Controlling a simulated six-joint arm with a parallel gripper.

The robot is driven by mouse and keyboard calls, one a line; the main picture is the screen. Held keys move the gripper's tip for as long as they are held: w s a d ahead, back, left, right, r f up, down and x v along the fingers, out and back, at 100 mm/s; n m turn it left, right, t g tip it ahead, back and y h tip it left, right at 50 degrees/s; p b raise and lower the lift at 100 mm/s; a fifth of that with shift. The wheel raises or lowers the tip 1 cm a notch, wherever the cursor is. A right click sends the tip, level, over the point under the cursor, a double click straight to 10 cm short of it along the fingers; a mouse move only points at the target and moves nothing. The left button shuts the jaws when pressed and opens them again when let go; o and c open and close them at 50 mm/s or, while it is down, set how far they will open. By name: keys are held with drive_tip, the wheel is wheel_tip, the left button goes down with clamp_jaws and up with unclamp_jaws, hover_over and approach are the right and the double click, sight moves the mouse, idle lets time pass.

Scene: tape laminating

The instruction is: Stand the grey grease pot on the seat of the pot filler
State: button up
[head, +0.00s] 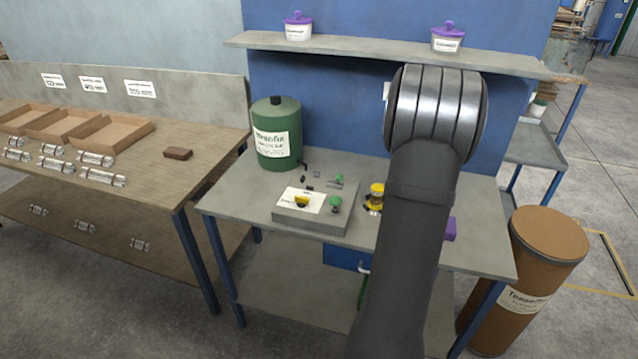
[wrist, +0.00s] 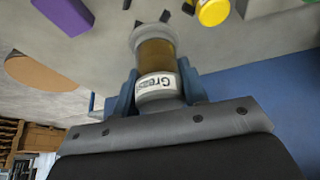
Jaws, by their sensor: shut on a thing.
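The grease pot (wrist: 156,62) shows in the wrist view, with grey ends, an amber middle and a white label reading "Grease". My gripper (wrist: 158,74) is shut on it, one blue finger on each side. The pot appears above the grey bench top; whether it touches anything below is unclear. In the head view my arm hides the gripper and pot. I cannot tell for sure which part is the pot filler; a yellow-topped fixture (head: 376,194) stands on the bench just left of my arm, and a yellow part (wrist: 212,12) shows at the wrist view's top.
A green tank (head: 277,135) and a grey box with yellow and green knobs (head: 312,215) stand on the bench left of my arm. A purple block (head: 450,229) lies right. A shelf (head: 365,54) with purple-lidded tubs runs behind. A brown drum (head: 530,275) stands at the right.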

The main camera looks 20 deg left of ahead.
drive_tip(key=w+a+r+n+y, duration=0.1)
drive_tip(key=a+r+n, duration=0.2)
drive_tip(key=a, duration=1.5)
approach(314, 178)
drive_tip(key=shift+w+d+r+n, duration=0.15)
drive_tip(key=shift+w+d+r, duration=0.05)
drive_tip(key=shift+w, duration=0.25)
drive_tip(key=shift+w+d+r+n, duration=0.15)
drive_tip(key=shift+w+d, duration=0.1)
drive_tip(key=shift+w, duration=0.2)
drive_tip(key=shift+w+a+f, duration=0.1)
drive_tip(key=shift+a+f, duration=0.25)
drive_tip(key=shift+a, duration=0.1)
drive_tip(key=shift+f+y, duration=0.3)
drive_tip(key=shift+f, duration=1.6)
drive_tip(key=shift+f, duration=0.1)
drive_tip(key=o, duration=1)
drive_tip(key=shift+o, duration=0.2)
